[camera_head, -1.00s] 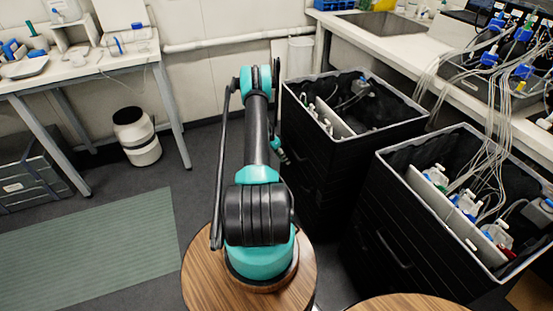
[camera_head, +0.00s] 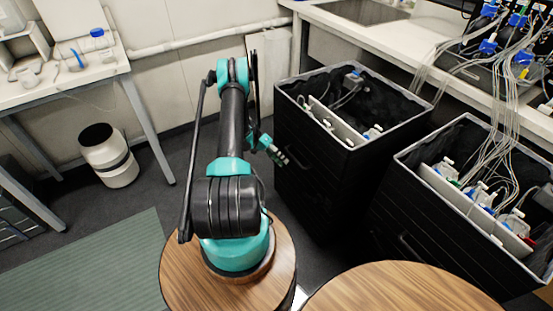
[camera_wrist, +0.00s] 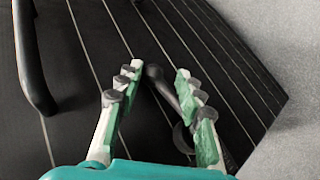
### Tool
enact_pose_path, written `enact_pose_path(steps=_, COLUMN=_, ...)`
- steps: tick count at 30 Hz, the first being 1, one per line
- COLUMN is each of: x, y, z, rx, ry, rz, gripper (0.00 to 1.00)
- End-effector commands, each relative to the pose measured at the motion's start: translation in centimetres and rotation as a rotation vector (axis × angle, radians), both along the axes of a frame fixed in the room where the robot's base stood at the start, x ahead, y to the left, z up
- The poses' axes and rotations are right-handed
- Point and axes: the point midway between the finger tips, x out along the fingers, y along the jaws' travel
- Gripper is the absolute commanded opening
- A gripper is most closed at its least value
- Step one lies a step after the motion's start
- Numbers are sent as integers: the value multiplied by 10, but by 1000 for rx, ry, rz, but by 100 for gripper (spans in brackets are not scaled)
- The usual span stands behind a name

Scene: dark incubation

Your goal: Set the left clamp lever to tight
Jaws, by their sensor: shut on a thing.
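The left clamp lever (camera_wrist: 165,88) is a dark lever with a round knob, in the wrist view, in front of the black ribbed side of the left cabinet (camera_wrist: 90,50). It slants from its knob down to a dark round part between my fingers. My gripper (camera_wrist: 157,75) is around it, its green and pale padded fingers on either side, shut on the lever. In the head view my gripper (camera_head: 277,153) is beside the left cabinet (camera_head: 318,180), and the lever cannot be made out. The lever's setting cannot be read from these frames.
A dark bar handle (camera_wrist: 33,60) is on the cabinet side near my gripper. A second black cabinet (camera_head: 400,235) stands to the right, with bottles and tubing. Round wooden tops (camera_head: 400,290) are in the foreground. A white bin (camera_head: 108,155) stands left. Open floor lies between.

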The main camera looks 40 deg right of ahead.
Motion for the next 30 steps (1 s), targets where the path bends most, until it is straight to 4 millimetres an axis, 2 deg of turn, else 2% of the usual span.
enact_pose_path(steps=1, x=0, y=-5, z=2, rx=-11, ry=1, rz=4, gripper=0)
enact_pose_path(steps=11, x=0, y=-5, z=2, rx=-13, ry=3, rz=4, gripper=0)
enact_pose_path(steps=12, x=0, y=-5, z=2, rx=-13, ry=3, rz=4, gripper=41)
enact_pose_path(steps=16, x=0, y=-5, z=2, rx=-12, ry=2, rz=4, gripper=57)
enact_pose_path(steps=26, x=0, y=-3, z=1, rx=-7, ry=0, rz=4, gripper=58)
enact_pose_path(steps=30, x=8, y=-2, z=-1, rx=-10, ry=-18, rz=3, gripper=58)
